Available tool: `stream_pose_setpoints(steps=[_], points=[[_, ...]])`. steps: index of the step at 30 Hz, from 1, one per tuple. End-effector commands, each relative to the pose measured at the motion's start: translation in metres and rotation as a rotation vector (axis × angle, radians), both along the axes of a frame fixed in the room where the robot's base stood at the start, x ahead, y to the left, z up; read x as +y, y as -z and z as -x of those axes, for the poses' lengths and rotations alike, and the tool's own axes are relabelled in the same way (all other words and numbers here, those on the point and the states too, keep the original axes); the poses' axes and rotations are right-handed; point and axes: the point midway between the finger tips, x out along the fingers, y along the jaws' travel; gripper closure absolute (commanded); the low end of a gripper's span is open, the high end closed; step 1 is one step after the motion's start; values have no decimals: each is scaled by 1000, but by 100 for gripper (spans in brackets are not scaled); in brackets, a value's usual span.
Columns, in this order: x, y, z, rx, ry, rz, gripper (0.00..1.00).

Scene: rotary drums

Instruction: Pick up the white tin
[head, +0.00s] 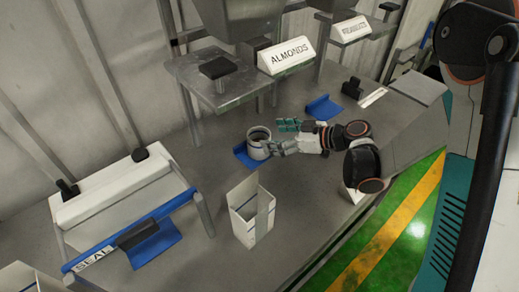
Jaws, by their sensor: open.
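The white tin (258,143) is a short round can with an open dark top. It stands upright on a blue mat (241,155) on the grey bench, below the shelf with the ALMONDS sign. My gripper (287,136) reaches in from the right, with its fingers spread and pointing left at the tin. One finger is behind the tin's right side and one is near its front right. The jaws are open, and I cannot tell whether a finger touches the tin.
A white open carton (250,212) stands on the bench in front of the tin. A sealing device (125,205) is at the left. The metal shelf (217,88) overhangs behind the tin, with the ALMONDS sign (286,56). Another blue mat (323,107) lies behind my gripper.

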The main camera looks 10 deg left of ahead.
Motion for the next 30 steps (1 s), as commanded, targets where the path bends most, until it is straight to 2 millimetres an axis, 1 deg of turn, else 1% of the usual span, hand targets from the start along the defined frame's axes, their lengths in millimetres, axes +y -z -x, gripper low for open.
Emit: stream_pose_setpoints(steps=[1, 3, 8, 11, 16, 19, 22, 27, 29, 30], points=[[6, 4, -2, 1, -2, 0, 20], [11, 6, -3, 0, -1, 0, 20], [16, 8, -6, 1, 0, 1, 20], [22, 14, -8, 1, -1, 1, 20], [41, 29, -16, 1, -2, 1, 20], [52, 32, -20, 1, -1, 1, 20], [56, 33, -21, 0, 0, 1, 20], [56, 32, -21, 0, 1, 1, 20], [56, 32, -21, 0, 1, 1, 34], [56, 32, -21, 0, 1, 1, 43]])
